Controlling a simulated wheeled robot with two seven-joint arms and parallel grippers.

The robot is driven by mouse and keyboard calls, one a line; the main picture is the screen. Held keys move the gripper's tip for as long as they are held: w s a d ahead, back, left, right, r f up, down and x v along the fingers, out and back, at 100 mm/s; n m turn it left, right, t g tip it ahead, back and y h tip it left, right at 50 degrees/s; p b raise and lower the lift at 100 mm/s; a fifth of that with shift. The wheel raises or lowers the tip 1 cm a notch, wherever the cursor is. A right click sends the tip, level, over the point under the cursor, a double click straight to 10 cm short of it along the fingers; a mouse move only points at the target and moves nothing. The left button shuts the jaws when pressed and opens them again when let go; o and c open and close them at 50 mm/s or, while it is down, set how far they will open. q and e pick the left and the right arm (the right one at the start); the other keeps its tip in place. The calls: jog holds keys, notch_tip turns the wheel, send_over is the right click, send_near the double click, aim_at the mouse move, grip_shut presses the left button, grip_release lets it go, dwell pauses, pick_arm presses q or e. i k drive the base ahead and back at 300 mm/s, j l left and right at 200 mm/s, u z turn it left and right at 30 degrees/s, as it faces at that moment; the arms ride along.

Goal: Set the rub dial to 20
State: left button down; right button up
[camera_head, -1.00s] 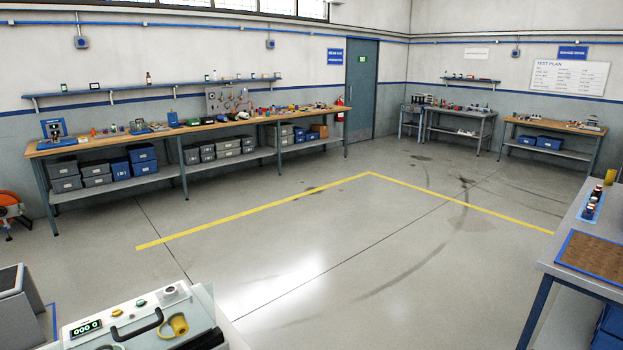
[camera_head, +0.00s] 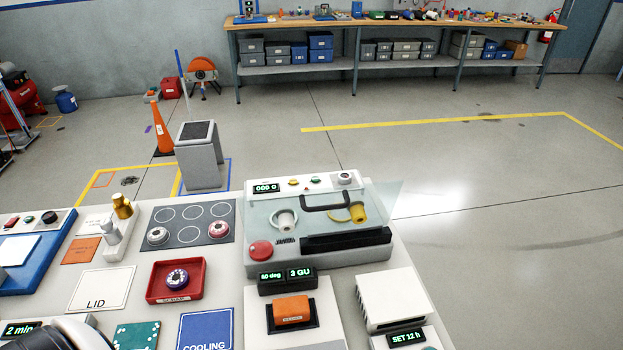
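A white bench machine (camera_head: 262,196) with a clear lid and a dark handle (camera_head: 325,201) stands at the middle of the bench. Its small lit display (camera_head: 266,188) looks like zeros. A round knob (camera_head: 345,178) sits at the right end of its back panel; it may be the rub dial, but its label and setting are too small to read. Yellow and green buttons and a small red one are on the same panel. A rounded white and dark shape at the bottom left edge may be part of my arm. Neither gripper shows.
A red tray (camera_head: 160,294) holds a small round part. A grey pad (camera_head: 214,237) with ring marks holds two round parts. An orange block (camera_head: 292,309) sits before two displays reading 60 deg and 3 GU. A white unit (camera_head: 393,297) reads SET 12 h.

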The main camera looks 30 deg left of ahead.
aim_at(344, 178)
jog(key=l, duration=0.25)
jog(key=i+l+u, duration=0.1)
jog(key=l+u, duration=0.25)
jog(key=u, duration=0.15)
jog(key=l+u, duration=0.35)
jog(key=u, duration=0.15)
jog(key=i+l, duration=0.05)
